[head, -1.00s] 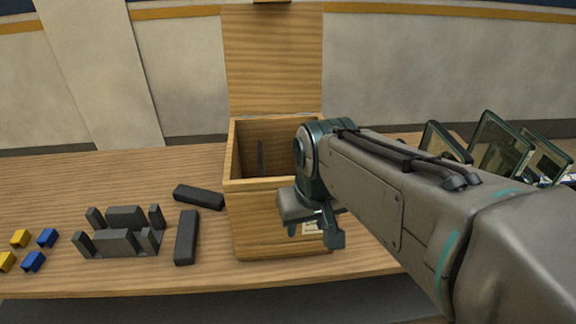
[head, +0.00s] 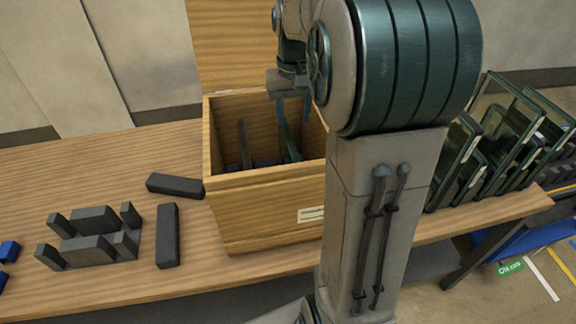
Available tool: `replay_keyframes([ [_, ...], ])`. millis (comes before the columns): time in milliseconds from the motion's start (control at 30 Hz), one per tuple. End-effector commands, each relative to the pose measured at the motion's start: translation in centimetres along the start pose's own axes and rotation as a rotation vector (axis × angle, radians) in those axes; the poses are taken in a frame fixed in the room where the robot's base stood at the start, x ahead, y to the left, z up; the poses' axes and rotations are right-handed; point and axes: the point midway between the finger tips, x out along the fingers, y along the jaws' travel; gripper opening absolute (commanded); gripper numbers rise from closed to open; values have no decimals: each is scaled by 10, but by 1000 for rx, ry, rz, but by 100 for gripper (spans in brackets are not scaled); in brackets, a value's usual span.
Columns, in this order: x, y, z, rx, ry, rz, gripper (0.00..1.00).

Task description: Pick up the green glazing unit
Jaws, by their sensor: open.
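Several framed glass panes with dark green edges stand tilted in a row on the right of the table; a large one (head: 503,125) is among them. I cannot tell which is the green glazing unit. My gripper (head: 291,108) is open and points down over the open wooden box (head: 265,205). A thin dark greenish piece (head: 289,141) stands tilted inside the box, just below the fingers. I cannot tell whether it is a glazing unit or whether the fingers touch it. My arm hides the right part of the box.
A thin dark slat (head: 244,145) stands in the box. A grey slotted fixture (head: 93,236), two dark bars (head: 167,236) and blue blocks (head: 8,252) lie left of the box. The raised lid (head: 235,50) stands behind. The far left tabletop is clear.

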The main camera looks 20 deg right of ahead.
Motion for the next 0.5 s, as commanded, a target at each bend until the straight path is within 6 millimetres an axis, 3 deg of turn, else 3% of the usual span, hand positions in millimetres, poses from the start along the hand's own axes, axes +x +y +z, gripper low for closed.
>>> replay_keyframes([
  [100, 21, -1, 0, -1, -3, 0, 44],
  [367, 41, -3, 0, -4, -1, 0, 44],
  [500, 60, -9, -1, -5, -5, 0, 44],
])
